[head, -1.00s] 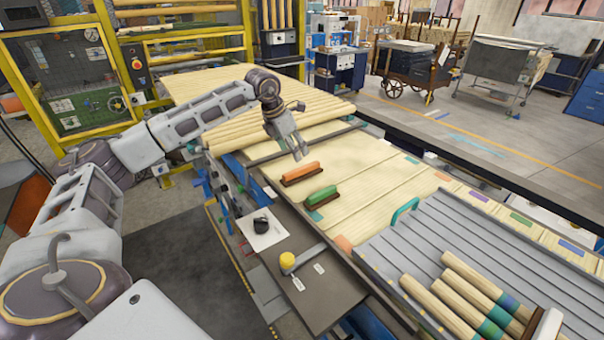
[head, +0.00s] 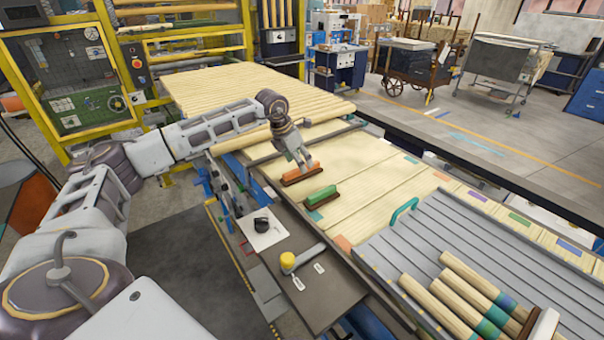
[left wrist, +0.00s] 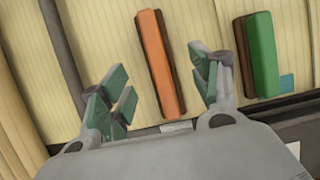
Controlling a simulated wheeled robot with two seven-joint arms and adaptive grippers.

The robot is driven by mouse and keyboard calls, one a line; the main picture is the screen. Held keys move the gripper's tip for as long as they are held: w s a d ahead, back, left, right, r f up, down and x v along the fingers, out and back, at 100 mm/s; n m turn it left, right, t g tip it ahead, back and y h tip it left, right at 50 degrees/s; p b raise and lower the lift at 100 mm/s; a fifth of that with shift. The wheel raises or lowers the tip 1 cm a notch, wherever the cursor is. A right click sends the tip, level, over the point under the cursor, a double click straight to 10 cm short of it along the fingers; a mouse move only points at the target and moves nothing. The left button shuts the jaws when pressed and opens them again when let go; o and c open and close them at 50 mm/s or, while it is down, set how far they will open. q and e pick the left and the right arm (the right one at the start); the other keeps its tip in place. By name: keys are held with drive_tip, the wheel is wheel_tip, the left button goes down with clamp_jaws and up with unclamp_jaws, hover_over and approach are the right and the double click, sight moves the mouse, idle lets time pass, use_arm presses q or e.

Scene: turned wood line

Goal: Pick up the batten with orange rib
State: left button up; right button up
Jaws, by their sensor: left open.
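The batten with orange rib (head: 301,173) lies on the pale wood slats near the left edge of the line, its orange rib on a dark brown base. In the left wrist view the same batten (left wrist: 155,62) lies ahead of and between my open fingers. My left gripper (head: 303,163) hangs just above and behind it in the head view; its green-padded fingers (left wrist: 160,95) are apart and empty. A batten with green rib (head: 320,197) lies beside it, and shows to the right in the left wrist view (left wrist: 260,55). My right gripper is not seen.
A grey ribbed tray (head: 450,240) with several round wooden bars (head: 470,285) stands at lower right. A dark side shelf (head: 325,285) holds a yellow-topped item (head: 287,260). A dark crossbar (head: 300,138) spans the line behind the battens.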

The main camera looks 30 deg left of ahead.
use_arm(q)
drive_tip(key=shift+p+x, duration=0.55)
drive_tip(key=shift+x, duration=1.75)
drive_tip(key=shift+s+a, duration=0.1)
drive_tip(key=c, duration=1.1)
